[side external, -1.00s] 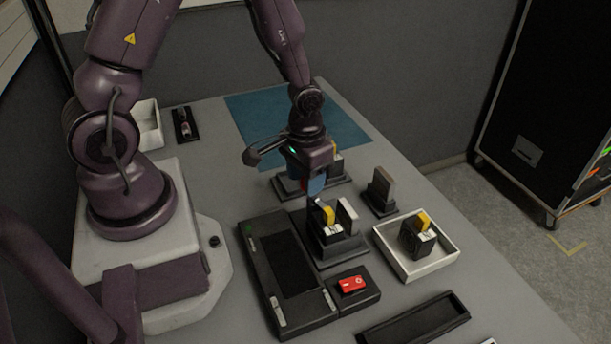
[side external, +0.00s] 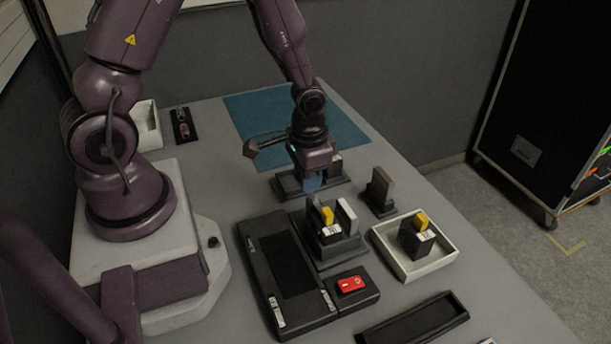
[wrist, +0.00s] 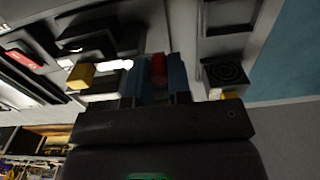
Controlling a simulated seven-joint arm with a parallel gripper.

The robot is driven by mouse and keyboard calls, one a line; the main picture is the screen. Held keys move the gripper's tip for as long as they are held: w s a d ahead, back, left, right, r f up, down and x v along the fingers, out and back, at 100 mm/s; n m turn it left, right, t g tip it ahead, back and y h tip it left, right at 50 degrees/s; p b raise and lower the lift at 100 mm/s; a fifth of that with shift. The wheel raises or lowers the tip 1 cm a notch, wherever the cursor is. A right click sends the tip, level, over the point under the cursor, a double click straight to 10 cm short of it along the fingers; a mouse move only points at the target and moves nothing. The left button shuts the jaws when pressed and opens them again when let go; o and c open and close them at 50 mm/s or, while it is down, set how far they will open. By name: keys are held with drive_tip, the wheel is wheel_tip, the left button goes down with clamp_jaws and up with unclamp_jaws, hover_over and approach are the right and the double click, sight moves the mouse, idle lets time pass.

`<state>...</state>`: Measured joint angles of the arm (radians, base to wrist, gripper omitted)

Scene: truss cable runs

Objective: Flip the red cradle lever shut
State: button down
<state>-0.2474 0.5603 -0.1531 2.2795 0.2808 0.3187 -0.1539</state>
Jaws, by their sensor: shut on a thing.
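My gripper (side external: 309,187) reaches down over the rear black cradle (side external: 285,187) beside the blue mat. In the wrist view its two blue fingertips (wrist: 158,80) stand either side of a red piece, the red lever (wrist: 158,66), and are shut on it. In the side view the fingers and wrist hide the lever, so its angle cannot be told there. A dark block with a round grille (wrist: 226,71) and a yellow and white part shows right of the fingers in the wrist view.
A second cradle with a yellow lever (side external: 327,215) stands just in front. A white tray (side external: 387,252) holds a dark block with a yellow part (side external: 421,220). A dark upright stand (side external: 380,192) is to the right. A red rocker switch (side external: 351,284) and black console (side external: 262,300) lie nearer.

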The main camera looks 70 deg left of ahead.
drive_tip(key=c, duration=1.1)
unclamp_jaws()
drive_tip(key=shift+o, duration=0.2)
wheel_tip(320, 180, up, 13)
drive_tip(key=s+d+r+t, duration=0.3)
drive_tip(key=s+r+t, duration=0.2)
drive_tip(key=s+r, duration=0.5)
wheel_tip(320, 180, up, 4)
drive_tip(key=shift+d+f+t, duration=0.1)
drive_tip(key=shift+d+t, duration=0.05)
drive_tip(key=shift+t, duration=0.15)
